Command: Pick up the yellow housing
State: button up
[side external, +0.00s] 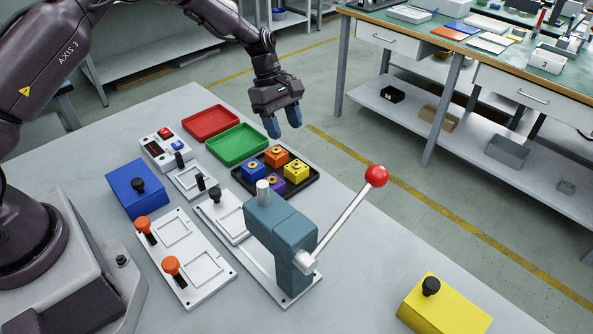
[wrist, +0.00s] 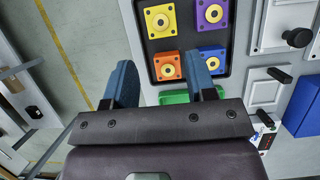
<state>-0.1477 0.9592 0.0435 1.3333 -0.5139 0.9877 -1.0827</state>
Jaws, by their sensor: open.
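The yellow housing (side external: 297,172) is a small block with a round boss on top. It sits in the right corner of a black tray (side external: 311,186), beside orange (side external: 276,156), purple (side external: 278,187) and blue (side external: 252,170) housings. In the wrist view the yellow housing (wrist: 159,21) is at the top, beyond the orange one (wrist: 167,66). My gripper (side external: 282,124) is open and empty, above and behind the tray, apart from the housings. In the wrist view the gripper (wrist: 160,62) has its blue fingers spread, with the orange housing showing between them.
A grey-blue lever press (side external: 280,235) with a red-knobbed handle (side external: 376,176) stands in front of the tray. Green (side external: 238,145) and red (side external: 210,123) trays lie left of the gripper. White fixtures (side external: 185,258) and a blue box (side external: 138,190) are further left. A yellow box (side external: 445,308) is front right.

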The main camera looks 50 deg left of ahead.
aim_at(294, 163)
jog(key=x, duration=0.9)
jog(key=shift+s+f, duration=0.1)
jog(key=shift+f, duration=0.15)
jog(key=c, duration=0.6)
